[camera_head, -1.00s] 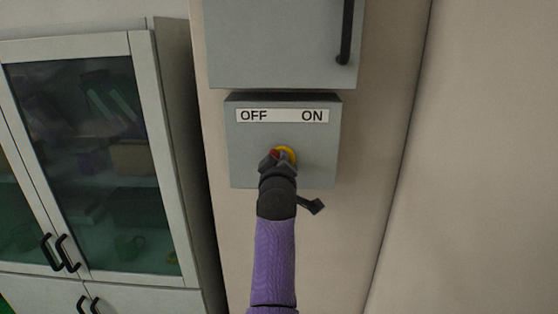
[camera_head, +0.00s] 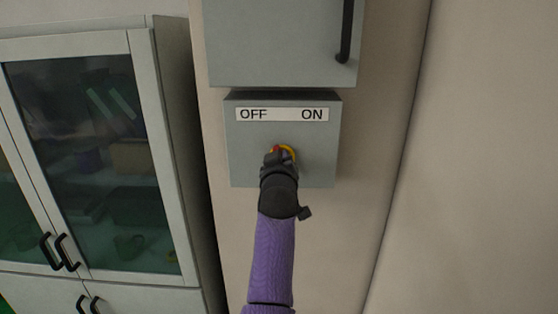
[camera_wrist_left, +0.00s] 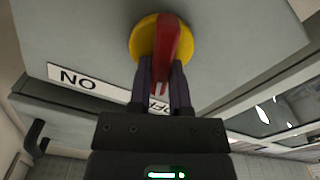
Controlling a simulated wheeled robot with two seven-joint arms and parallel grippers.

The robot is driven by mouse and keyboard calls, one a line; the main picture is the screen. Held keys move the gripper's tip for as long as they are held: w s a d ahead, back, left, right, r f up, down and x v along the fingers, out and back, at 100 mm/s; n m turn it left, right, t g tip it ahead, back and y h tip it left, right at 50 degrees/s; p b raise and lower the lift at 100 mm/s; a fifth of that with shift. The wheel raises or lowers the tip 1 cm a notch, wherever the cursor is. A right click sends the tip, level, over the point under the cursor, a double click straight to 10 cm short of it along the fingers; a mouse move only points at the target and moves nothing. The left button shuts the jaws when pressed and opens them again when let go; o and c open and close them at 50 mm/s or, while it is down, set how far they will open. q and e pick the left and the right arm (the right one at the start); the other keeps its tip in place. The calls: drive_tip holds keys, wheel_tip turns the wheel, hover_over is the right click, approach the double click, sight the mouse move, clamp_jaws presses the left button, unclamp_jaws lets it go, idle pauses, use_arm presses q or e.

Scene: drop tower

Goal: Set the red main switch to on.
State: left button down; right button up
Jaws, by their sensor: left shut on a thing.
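The main switch has a red handle (camera_wrist_left: 167,38) on a round yellow disc (camera_wrist_left: 143,40), mounted on a grey box. In the head view only a bit of the red handle (camera_head: 276,150) and the yellow disc (camera_head: 291,152) show past my gripper. My left gripper (camera_wrist_left: 162,70) is shut on the red handle, one finger on each side. It also shows in the head view (camera_head: 279,157), in front of the disc. The visible red lies at the disc's upper left, on the OFF side; the exact handle angle is hard to tell. My right gripper is out of view.
The grey switch box (camera_head: 250,160) carries a white label (camera_head: 284,115) reading OFF at left and ON at right. A grey cabinet (camera_head: 270,45) with a black handle hangs just above. A glass-door cabinet (camera_head: 165,150) stands at left. The wall at right is bare.

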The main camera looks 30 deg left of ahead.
use_arm(q)
drive_tip(key=m, duration=0.7)
drive_tip(key=shift+w+d+r, duration=0.15)
drive_tip(key=shift+w+d, duration=0.05)
drive_tip(key=shift+d, duration=0.05)
drive_tip(key=m, duration=0.6)
drive_tip(key=shift+w+d+m, duration=0.1)
drive_tip(key=shift+d+m, duration=0.15)
drive_tip(key=shift+m, duration=0.15)
drive_tip(key=shift+f, duration=0.2)
drive_tip(key=c, duration=0.6)
unclamp_jaws()
drive_tip(key=shift+o, duration=0.2)
